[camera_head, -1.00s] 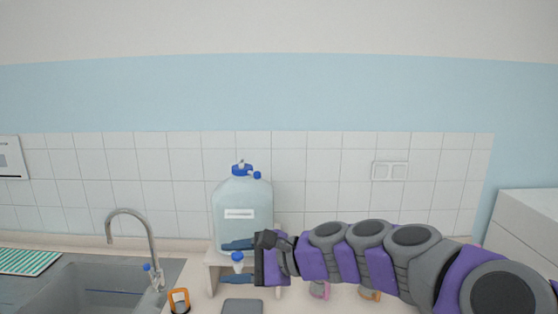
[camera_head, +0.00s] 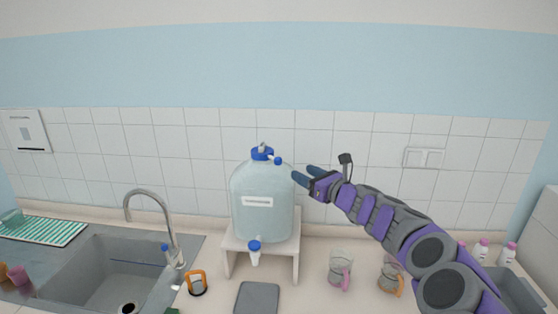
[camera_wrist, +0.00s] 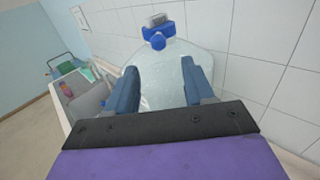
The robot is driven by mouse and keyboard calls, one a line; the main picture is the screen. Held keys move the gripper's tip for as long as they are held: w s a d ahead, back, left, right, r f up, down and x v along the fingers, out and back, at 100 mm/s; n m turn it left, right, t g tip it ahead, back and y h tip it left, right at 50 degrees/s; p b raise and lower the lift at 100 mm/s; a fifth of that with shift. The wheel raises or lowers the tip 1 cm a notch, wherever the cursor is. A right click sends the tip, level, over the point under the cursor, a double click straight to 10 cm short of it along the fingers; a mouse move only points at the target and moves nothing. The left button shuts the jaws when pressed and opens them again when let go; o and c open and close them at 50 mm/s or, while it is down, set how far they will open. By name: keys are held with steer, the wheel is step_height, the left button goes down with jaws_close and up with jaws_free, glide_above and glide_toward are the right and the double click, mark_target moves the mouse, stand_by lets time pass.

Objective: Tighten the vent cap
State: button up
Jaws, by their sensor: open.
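A large translucent jug (camera_head: 264,221) with a white label stands on a small white stand (camera_head: 290,250). On its top are a bigger blue cap (camera_head: 262,152) and a small blue cap (camera_head: 278,161), likely the vent cap, on the right shoulder. The small cap also shows in the wrist view (camera_wrist: 158,43), in front of the bigger cap (camera_wrist: 152,32). My gripper (camera_head: 303,173) is open and empty, right of the jug's shoulder and slightly lower than the small cap. In the wrist view its fingers (camera_wrist: 160,70) point toward the caps, apart from them.
A tap with a blue top (camera_head: 254,247) sits low on the jug's front. A sink (camera_head: 115,270) with a curved faucet (camera_head: 152,222) lies left. A grey pad (camera_head: 257,298), an orange-framed item (camera_head: 197,283) and two glass beakers (camera_head: 340,268) stand nearby. The tiled wall is close behind.

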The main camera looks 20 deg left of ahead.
mark_target(281, 161)
steer(key=shift+x, duration=3.85)
steer(key=x, duration=0.2)
steer(key=shift+a, duration=0.35)
steer(key=shift+p+x, duration=0.5)
steer(key=shift+x, duration=0.6)
steer(key=shift+w+a, duration=0.1)
steer(key=shift+a, duration=0.1)
steer(key=shift+c, duration=0.2)
jaws_close()
